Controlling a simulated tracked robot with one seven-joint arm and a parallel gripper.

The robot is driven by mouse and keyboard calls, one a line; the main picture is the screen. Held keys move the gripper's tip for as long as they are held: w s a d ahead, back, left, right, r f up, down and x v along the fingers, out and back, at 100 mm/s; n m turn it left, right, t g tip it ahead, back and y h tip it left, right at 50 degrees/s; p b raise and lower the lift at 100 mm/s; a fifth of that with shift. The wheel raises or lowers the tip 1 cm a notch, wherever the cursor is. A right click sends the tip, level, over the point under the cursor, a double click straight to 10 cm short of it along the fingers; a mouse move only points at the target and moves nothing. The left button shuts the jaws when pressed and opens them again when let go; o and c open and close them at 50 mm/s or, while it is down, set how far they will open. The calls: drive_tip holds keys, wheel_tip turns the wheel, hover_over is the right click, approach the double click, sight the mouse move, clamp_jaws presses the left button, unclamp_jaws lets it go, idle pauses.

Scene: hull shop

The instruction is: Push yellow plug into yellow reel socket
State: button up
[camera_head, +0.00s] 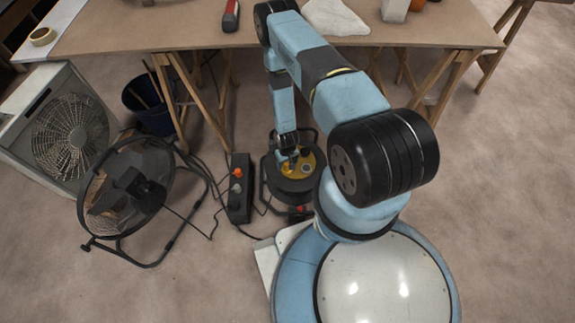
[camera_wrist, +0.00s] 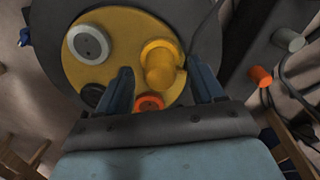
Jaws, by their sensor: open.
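The cable reel (camera_head: 284,187) stands on the floor below the table, with a yellow face (camera_head: 314,160). In the wrist view the yellow face (camera_wrist: 112,22) carries a pale grey round part (camera_wrist: 88,43), a black one (camera_wrist: 92,95) and an orange one (camera_wrist: 149,102). The yellow plug (camera_wrist: 160,65) stands on the face at the right; I cannot tell how deep it sits, and its socket is hidden beneath it. My gripper (camera_wrist: 162,82) is open, its fingers on either side of the plug's near end with gaps. In the head view my gripper (camera_head: 288,152) is just over the reel.
A black box (camera_head: 239,205) with orange and grey plugs stands left of the reel, with loose cables around. A black floor fan (camera_head: 125,190), a box fan (camera_head: 70,135) and a dark bucket (camera_head: 150,107) are further left. The trestle table (camera_head: 190,30) stands behind.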

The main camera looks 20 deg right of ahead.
wheel_tip(320, 180, up, 12)
drive_tip(key=shift+r, duration=0.2)
idle(0.4)
drive_tip(key=shift+w, duration=0.1)
idle(0.4)
